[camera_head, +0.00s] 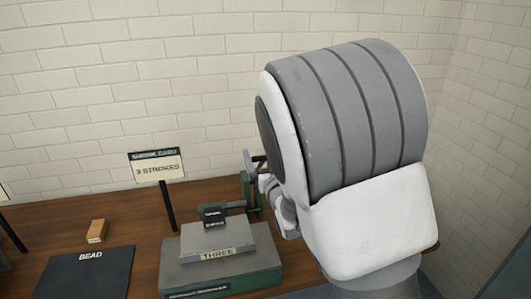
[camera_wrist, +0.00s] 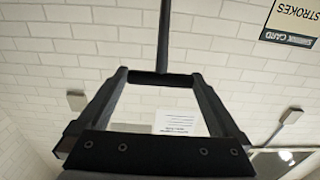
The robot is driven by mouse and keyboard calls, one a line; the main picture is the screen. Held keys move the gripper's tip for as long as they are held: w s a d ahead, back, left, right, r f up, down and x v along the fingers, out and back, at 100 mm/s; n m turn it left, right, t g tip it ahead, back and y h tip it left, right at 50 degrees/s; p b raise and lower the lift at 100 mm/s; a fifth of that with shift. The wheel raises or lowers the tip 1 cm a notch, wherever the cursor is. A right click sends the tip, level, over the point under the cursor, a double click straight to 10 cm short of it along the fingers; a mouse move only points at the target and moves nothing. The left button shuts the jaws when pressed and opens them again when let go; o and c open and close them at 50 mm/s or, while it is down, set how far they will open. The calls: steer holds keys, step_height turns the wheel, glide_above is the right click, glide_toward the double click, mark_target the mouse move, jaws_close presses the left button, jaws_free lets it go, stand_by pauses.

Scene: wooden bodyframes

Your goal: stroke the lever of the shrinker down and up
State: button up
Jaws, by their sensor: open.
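The shrinker's green frame (camera_head: 245,191) stands at the back of the bench in the head view, beside my large grey and white arm, which hides part of it. In the wrist view, which appears upside down, a dark rod (camera_wrist: 164,38), apparently the lever, ends in a black crosswise grip (camera_wrist: 160,79). My gripper (camera_wrist: 160,76) is open, with one finger on each side of that grip. The grip spans most of the gap; I cannot tell whether the fingers touch it. In the head view my gripper is mostly hidden by my arm.
A "SHRINK CARD 3 STROKES" sign (camera_head: 156,164) stands left of the shrinker. In front is a grey stepped block (camera_head: 220,264) marked "THREE". A dark "BEAD" mat (camera_head: 88,272) and a small wooden block (camera_head: 97,231) lie left. A brick wall (camera_head: 130,90) closes the back.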

steer(key=shift+c, duration=0.3)
jaws_close()
steer(key=shift+f, duration=0.1)
steer(key=shift+f+b, duration=0.1)
steer(key=shift+b, duration=0.2)
